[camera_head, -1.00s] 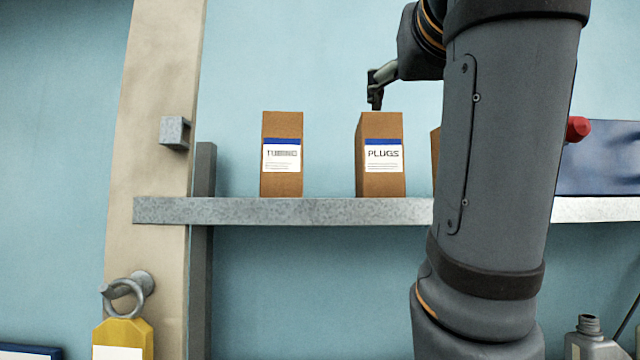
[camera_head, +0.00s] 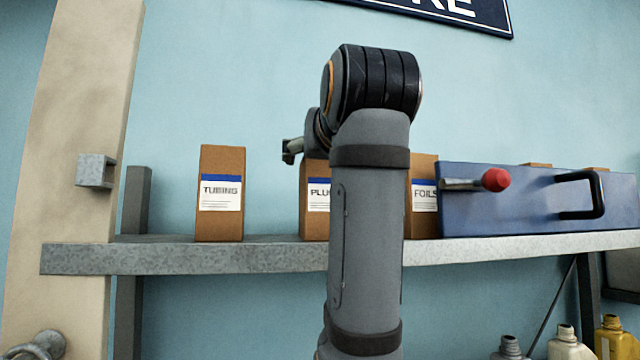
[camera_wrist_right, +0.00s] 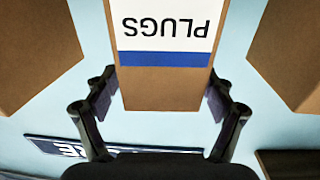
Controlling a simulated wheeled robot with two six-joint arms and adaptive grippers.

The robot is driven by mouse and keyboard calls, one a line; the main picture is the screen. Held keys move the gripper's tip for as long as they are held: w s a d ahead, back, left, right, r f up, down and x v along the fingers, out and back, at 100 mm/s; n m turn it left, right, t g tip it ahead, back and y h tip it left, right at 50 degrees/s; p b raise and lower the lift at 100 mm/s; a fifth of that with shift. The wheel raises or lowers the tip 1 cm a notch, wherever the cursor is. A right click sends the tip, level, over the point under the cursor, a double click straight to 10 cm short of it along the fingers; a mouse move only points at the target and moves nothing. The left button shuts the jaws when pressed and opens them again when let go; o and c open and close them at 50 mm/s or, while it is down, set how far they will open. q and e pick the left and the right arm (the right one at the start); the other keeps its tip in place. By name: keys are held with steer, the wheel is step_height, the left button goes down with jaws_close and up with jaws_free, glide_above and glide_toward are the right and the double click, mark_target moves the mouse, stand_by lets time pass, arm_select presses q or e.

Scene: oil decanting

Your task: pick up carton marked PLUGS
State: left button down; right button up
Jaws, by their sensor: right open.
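The carton marked PLUGS (camera_head: 316,205) is brown with a white and blue label. It stands upright on the grey shelf, its right part hidden behind my right arm in the head view. In the right wrist view the PLUGS carton (camera_wrist_right: 165,88) appears upside down between the fingers. My right gripper (camera_wrist_right: 161,98) is open, one finger on each side of the carton, with no clear grip on it. In the head view part of the right gripper (camera_head: 289,151) shows near the carton's top left. My left gripper is not in view.
A TUBING carton (camera_head: 220,215) stands to the left on the shelf (camera_head: 180,257), with a gap between. A FOILS carton (camera_head: 424,170) stands close on the right, beside a blue case (camera_head: 530,210) with a red-tipped lever (camera_head: 494,180). A beige post (camera_head: 85,130) stands at left.

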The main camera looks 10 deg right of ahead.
steer(key=shift+w+d, duration=0.15)
steer(key=shift+w, duration=0.55)
steer(key=shift+w+f, duration=0.15)
steer(key=shift+w, duration=0.3)
steer(key=shift+a, duration=0.25)
steer(key=shift+s, duration=0.3)
steer(key=c, duration=0.5)
steer(key=shift+d, duration=0.1)
jaws_close()
